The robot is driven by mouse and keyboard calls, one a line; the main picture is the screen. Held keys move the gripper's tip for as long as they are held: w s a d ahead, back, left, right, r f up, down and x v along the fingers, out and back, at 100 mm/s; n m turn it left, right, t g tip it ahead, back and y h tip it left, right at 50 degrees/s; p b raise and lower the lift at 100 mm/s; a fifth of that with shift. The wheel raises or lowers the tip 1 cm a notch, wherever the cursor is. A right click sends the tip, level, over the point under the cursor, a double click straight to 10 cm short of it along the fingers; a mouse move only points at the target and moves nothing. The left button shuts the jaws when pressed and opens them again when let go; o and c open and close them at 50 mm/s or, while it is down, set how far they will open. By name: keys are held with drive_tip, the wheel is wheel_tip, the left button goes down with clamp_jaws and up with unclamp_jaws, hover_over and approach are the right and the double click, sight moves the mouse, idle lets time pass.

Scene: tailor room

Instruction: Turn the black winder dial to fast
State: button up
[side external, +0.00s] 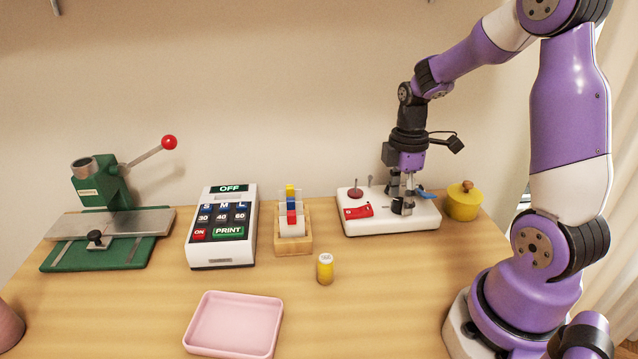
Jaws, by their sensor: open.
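The winder (375,224) is a low white box at the back right of the table. It has a red disc on a post (355,192), a red part (358,211) at its front left and a blue part (427,193) at its right. My gripper (403,208) points straight down over the right half of the winder, with its fingertips low at the winder's top. Its jaws are open. The black dial cannot be made out apart from the dark fingertips, which cover that spot. I cannot tell whether they touch it, or read its setting.
A yellow pot (463,204) with a wooden knob stands close right of the winder. To the left are a wooden holder (294,243) with coloured blocks, a label printer (222,225) and a green press (105,240).

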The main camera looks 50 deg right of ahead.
drive_tip(key=shift+f, duration=0.25)
clamp_jaws()
drive_tip(key=shift+m, duration=0.3)
drive_tip(key=m, duration=0.5)
drive_tip(key=shift+s+m, duration=0.1)
drive_tip(key=shift+m, duration=0.2)
drive_tip(key=m, duration=0.6)
drive_tip(key=shift+t, duration=0.3)
drive_tip(key=m, duration=0.6)
drive_tip(key=shift+m, duration=0.3)
drive_tip(key=m, duration=0.5)
drive_tip(key=shift+a, duration=0.1)
drive_tip(key=shift+m, duration=0.3)
